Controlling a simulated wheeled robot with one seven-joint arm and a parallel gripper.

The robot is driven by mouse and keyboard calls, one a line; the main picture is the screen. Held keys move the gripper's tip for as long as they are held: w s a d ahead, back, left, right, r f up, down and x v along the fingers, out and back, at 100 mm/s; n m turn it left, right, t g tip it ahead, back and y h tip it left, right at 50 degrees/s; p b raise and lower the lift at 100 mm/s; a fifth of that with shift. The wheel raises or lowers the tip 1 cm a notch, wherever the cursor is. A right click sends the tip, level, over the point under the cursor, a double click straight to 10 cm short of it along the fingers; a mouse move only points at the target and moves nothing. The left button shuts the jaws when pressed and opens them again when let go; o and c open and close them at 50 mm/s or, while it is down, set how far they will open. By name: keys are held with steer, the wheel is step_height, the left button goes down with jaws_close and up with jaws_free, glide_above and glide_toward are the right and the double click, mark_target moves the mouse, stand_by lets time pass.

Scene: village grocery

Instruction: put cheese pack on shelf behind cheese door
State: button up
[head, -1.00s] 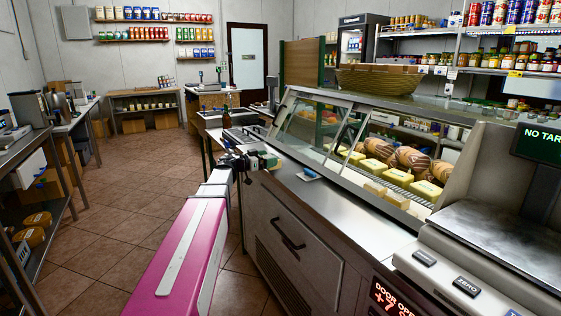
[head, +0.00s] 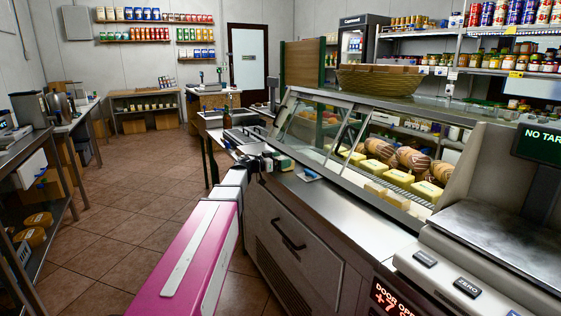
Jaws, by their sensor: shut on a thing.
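My gripper (head: 272,161) is at the end of my pink and white arm, over the near left end of the counter. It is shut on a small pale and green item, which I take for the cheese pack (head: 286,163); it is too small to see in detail. The glass-fronted cheese case (head: 318,130) is just right of the gripper. Its slanted glass shows dark slanted frame bars (head: 350,138). Yellow cheese packs (head: 379,167) and brown patterned rounds (head: 411,158) sit inside on the shelf. A red display (head: 390,297) reads "DOOR OPE…", partly cut off.
A small blue and white item (head: 309,175) lies on the steel counter ledge. A scale (head: 490,250) stands at the right front. A wicker basket (head: 375,82) sits on top of the case. Steel tables (head: 60,130) line the left; the tiled floor between is clear.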

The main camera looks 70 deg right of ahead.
steer(key=shift+f, duration=0.1)
steer(key=o, duration=0.7)
steer(key=shift+o, duration=0.2)
steer(key=v, duration=1.2)
